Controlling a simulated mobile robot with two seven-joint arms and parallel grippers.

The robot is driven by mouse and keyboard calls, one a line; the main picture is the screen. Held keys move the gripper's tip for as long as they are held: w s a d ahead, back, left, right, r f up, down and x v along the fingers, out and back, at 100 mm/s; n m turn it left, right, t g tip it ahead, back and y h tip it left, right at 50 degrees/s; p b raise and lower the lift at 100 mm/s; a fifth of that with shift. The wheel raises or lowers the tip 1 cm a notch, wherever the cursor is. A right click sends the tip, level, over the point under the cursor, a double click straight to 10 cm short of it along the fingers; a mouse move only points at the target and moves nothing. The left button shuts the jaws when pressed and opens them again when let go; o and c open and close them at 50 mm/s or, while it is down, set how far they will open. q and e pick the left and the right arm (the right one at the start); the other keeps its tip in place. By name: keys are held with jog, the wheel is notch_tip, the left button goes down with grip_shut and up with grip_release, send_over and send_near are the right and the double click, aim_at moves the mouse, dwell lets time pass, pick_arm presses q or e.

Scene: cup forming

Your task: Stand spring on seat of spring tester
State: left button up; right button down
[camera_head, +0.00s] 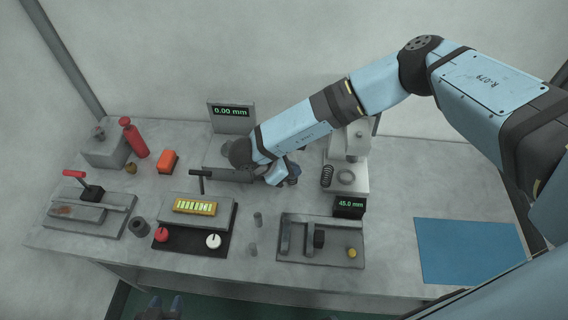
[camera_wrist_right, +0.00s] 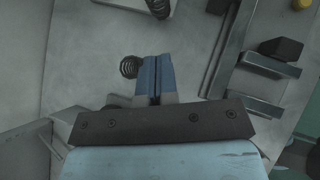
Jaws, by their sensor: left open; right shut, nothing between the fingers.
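A dark coil spring (camera_head: 294,180) stands on the bench beside my right gripper (camera_head: 277,176), which partly hides it. In the right wrist view this spring (camera_wrist_right: 128,68) is just left of the shut, empty fingers (camera_wrist_right: 155,78); I cannot tell if they touch. A second dark spring (camera_head: 327,176) is at the left edge of the spring tester (camera_head: 357,188), and also at the top of the wrist view (camera_wrist_right: 159,8). The tester's ring-shaped seat (camera_head: 346,176) looks empty. My left gripper (camera_head: 166,303) is open at the bottom edge, in front of the bench.
The tester's display (camera_head: 349,206) reads 45.0 mm. A fixture with a yellow knob (camera_head: 352,253) stands in front of it. A gauge reading 0.00 mm (camera_head: 231,112) is behind my right forearm. Two small grey cylinders stand left of the fixture. A blue mat (camera_head: 468,250) lies clear at right.

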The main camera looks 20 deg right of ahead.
aim_at(324, 173)
jog(key=d+f+p, duration=0.1)
jog(key=d+f, duration=0.1)
jog(key=d, duration=0.4)
jog(key=shift+d+f+p, duration=0.35)
jog(key=shift+p, duration=0.05)
jog(key=shift+s, duration=0.1)
